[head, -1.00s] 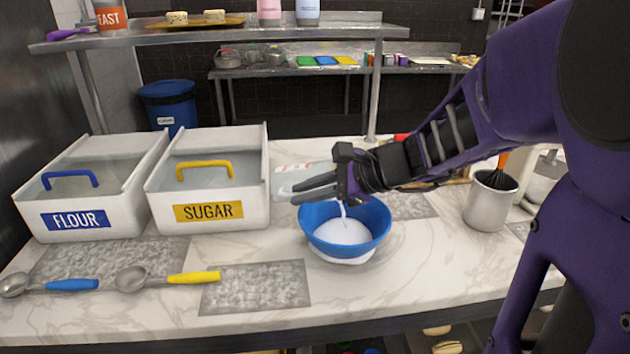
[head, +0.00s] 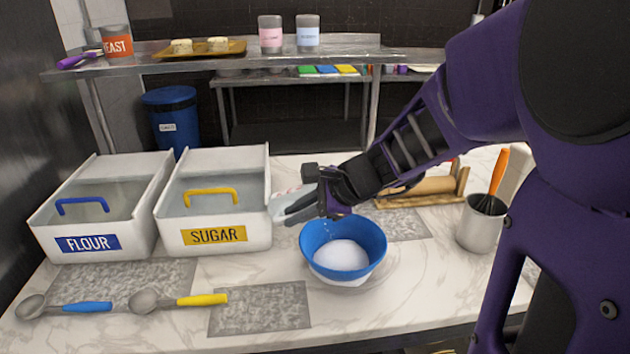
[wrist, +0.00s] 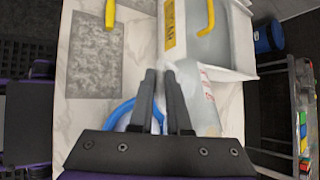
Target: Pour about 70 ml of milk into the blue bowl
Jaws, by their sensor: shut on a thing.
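The blue bowl (head: 373,241) stands on the marble counter with white content in it; its blue rim also shows in the wrist view (wrist: 119,112). My gripper (head: 296,208) is above the bowl's back left side, shut on a pale, translucent milk container (head: 279,208). The container is largely hidden behind my fingers; part of it shows right of the fingers in the wrist view (wrist: 209,105). A few small white drops show above the bowl, with no continuous stream. The container's mouth is hidden.
The sugar bin (head: 235,238) stands close left of the bowl, with the flour bin (head: 130,243) farther left. Two scoops lie at front left. A metal canister (head: 480,228) with a whisk stands at right. The counter in front of the bowl looks clear.

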